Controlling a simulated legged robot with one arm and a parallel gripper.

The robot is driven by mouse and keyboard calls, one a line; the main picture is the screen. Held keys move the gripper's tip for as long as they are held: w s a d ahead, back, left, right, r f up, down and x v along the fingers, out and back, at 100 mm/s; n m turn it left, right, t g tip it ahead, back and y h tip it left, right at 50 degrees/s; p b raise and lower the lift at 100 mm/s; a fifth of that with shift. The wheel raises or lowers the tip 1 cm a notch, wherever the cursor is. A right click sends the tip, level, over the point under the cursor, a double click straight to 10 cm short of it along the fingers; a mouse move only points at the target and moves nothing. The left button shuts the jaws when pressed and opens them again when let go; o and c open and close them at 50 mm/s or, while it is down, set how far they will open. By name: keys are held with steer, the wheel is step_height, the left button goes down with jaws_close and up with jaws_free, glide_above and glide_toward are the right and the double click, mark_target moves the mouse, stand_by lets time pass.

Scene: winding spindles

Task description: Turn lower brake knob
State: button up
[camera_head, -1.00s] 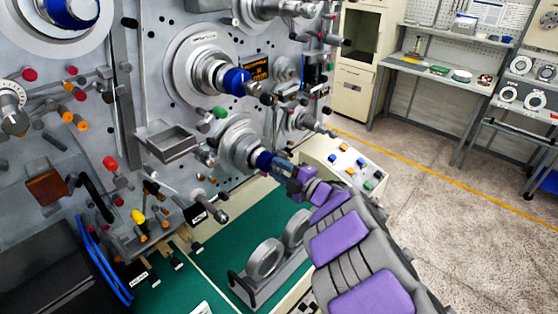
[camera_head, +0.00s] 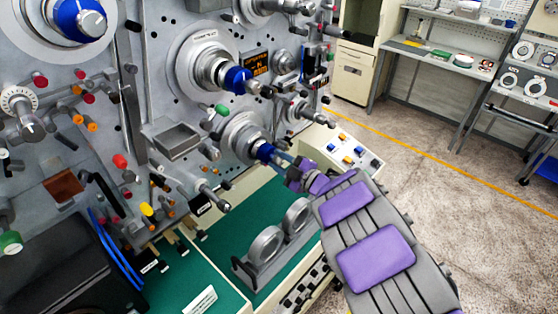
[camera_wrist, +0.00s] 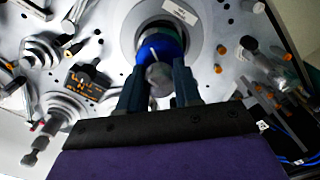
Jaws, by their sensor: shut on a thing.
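The lower brake knob (camera_head: 264,152) is a blue collar with a grey end, on the lower spindle of the grey machine panel. My gripper (camera_wrist: 159,85) is shut on this knob, a finger on each side. In the head view my gripper (camera_head: 283,160) reaches the knob from the lower right, and the fingertips are small there. An upper blue knob (camera_head: 238,80) sits on the spindle above.
A grey tray (camera_head: 176,140) juts from the panel to the left of the knob. Two grey rings on a stand (camera_head: 267,250) rest on the green bench below. A cream control box (camera_head: 345,150) with coloured buttons stands right of the gripper. Open floor lies further right.

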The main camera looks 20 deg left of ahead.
steer(key=shift+f, duration=0.4)
steer(key=o, duration=0.9)
steer(key=shift+w, duration=0.1)
steer(key=shift+c, duration=0.2)
steer(key=shift+o, duration=0.8)
steer(key=shift+r, duration=0.2)
steer(key=shift+b+v, duration=0.3)
steer(key=shift+v, duration=8.4)
steer(key=shift+f, duration=0.1)
